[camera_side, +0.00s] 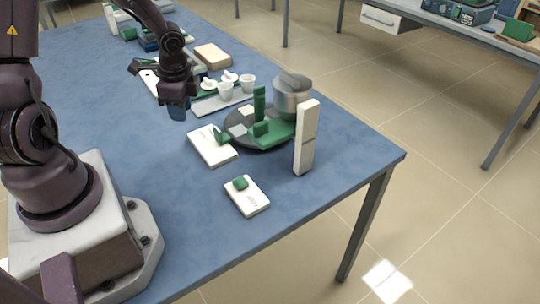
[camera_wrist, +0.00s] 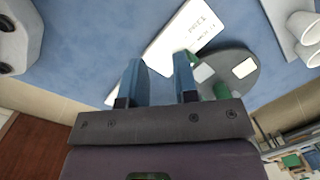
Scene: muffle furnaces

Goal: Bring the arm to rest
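My gripper (camera_side: 177,110) hangs pointing down above the blue table (camera_side: 120,100), left of the laid-out items. In the wrist view its two blue fingers (camera_wrist: 158,68) stand apart with nothing held between them. Below and beyond the fingers is a flat white device with printed letters (camera_wrist: 188,32), partly hidden by the fingers. A dark round plate (camera_wrist: 238,82) with pale squares lies to its right. The exact height of the fingertips above the table cannot be told.
The round plate, under a green fixture (camera_side: 275,133), stands beside a metal pot (camera_side: 292,95) and an upright white block (camera_side: 306,138). White cups (camera_side: 226,91) stand behind. A white box with a green button (camera_side: 247,198) lies near the front edge. Blue table left of these is clear.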

